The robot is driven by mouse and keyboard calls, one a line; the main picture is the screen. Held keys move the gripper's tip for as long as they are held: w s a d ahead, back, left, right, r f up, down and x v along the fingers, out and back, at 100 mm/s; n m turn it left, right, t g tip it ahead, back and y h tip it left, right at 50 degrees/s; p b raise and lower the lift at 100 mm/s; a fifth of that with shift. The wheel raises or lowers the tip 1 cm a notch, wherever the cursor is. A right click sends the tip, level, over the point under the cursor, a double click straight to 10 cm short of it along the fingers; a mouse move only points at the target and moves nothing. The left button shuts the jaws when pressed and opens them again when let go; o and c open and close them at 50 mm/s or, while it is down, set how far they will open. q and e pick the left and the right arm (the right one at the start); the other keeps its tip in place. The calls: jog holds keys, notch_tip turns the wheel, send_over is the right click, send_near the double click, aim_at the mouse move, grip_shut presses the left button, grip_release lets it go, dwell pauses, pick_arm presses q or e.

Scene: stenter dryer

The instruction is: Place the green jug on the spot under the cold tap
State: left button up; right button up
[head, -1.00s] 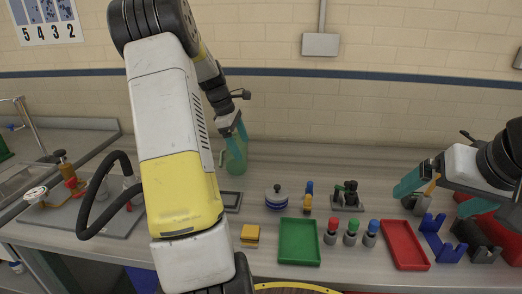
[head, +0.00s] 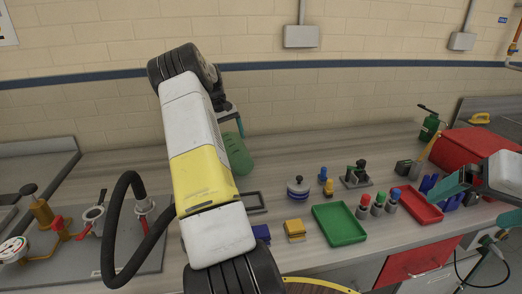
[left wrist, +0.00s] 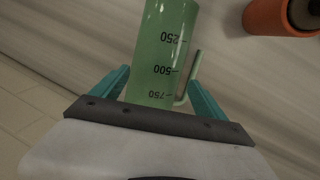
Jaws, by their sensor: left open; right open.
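The green jug (head: 238,155) stands on the worktop by the back wall, partly hidden behind my left arm in the head view. In the left wrist view the jug (left wrist: 165,45), with volume marks and a side handle, lies between the teal fingers of my left gripper (left wrist: 160,88). The fingers are open around its lower part in that picture; I cannot tell whether they touch it. My right gripper (head: 470,202) is open and empty at the right, above the front of the bench. The cold tap and its spot are not in view now.

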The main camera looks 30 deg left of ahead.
pick_arm(q)
jog(key=x, duration=0.8)
jog(key=shift+d, duration=0.1)
jog(key=shift+r, duration=0.1)
jog(key=c, duration=1.1)
